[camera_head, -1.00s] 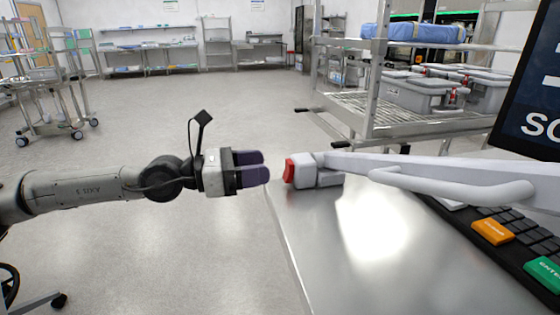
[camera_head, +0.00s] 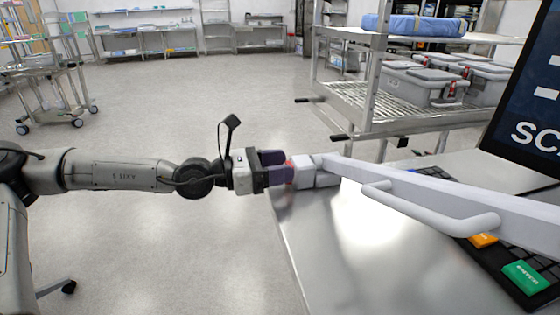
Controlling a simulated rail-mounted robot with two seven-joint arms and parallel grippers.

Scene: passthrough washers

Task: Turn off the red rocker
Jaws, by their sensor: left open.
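The red rocker (camera_head: 289,164) is at the left end of a white housing (camera_head: 312,171) on a light grey arm, above the steel table's left edge. Only a little red shows; my gripper's fingers cover most of it. My left gripper (camera_head: 280,169) comes in from the left, with its dark purple fingertips right at the rocker. The fingers are open, and whether they touch the rocker cannot be told. My right gripper is not in view.
The steel table (camera_head: 340,255) fills the lower right. A grey handle (camera_head: 430,212) projects from the light arm. A keyboard (camera_head: 520,270) with orange and green keys and a dark screen (camera_head: 530,110) are at right. A wire shelf cart (camera_head: 385,115) holds grey bins. Open floor lies left.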

